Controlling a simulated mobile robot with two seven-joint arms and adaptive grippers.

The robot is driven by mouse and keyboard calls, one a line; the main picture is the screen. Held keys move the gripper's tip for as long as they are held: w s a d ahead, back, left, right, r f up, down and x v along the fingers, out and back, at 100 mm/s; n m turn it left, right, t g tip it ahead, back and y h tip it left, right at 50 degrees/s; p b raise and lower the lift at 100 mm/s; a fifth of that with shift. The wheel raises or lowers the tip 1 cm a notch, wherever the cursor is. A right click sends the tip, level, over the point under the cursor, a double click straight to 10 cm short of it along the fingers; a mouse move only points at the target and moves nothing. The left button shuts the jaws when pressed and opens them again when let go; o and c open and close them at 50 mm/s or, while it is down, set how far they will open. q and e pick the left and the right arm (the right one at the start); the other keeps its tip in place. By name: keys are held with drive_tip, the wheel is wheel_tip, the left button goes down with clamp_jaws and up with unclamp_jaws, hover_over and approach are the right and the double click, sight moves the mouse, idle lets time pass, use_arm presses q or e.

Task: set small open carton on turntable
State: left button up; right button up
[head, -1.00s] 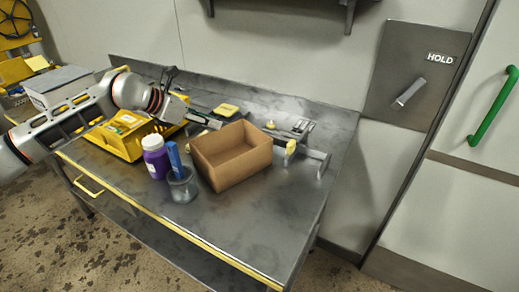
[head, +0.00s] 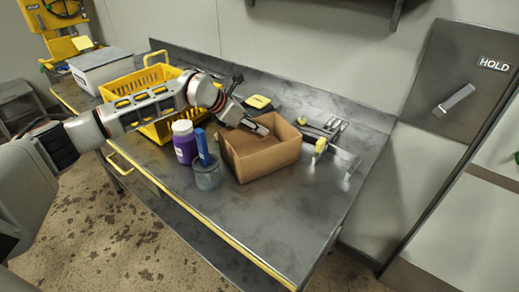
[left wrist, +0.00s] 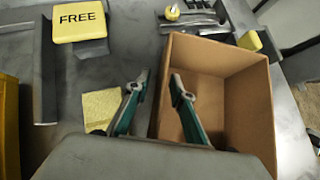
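The small open carton (head: 262,158) is a brown, open-topped box standing upright on the metal table (head: 290,215). It also shows in the left wrist view (left wrist: 248,105), seen into its empty inside. My left gripper (head: 251,103) is at the carton's upper left rim. In the left wrist view its two fingers (left wrist: 157,88) are apart, one on each side of the carton's left wall in the picture. Whether they touch the wall I cannot tell. I cannot make out a turntable. My right gripper is not in view.
A purple jar (head: 185,143) and a grey cup (head: 208,177) with a blue-handled item stand close left of the carton. A yellow basket (head: 152,75) is behind them. A metal fixture (head: 330,143) is right of the carton. The table's front right is clear.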

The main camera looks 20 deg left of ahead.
use_arm(q)
clamp_jaws()
drive_tip(key=shift+r, duration=0.15)
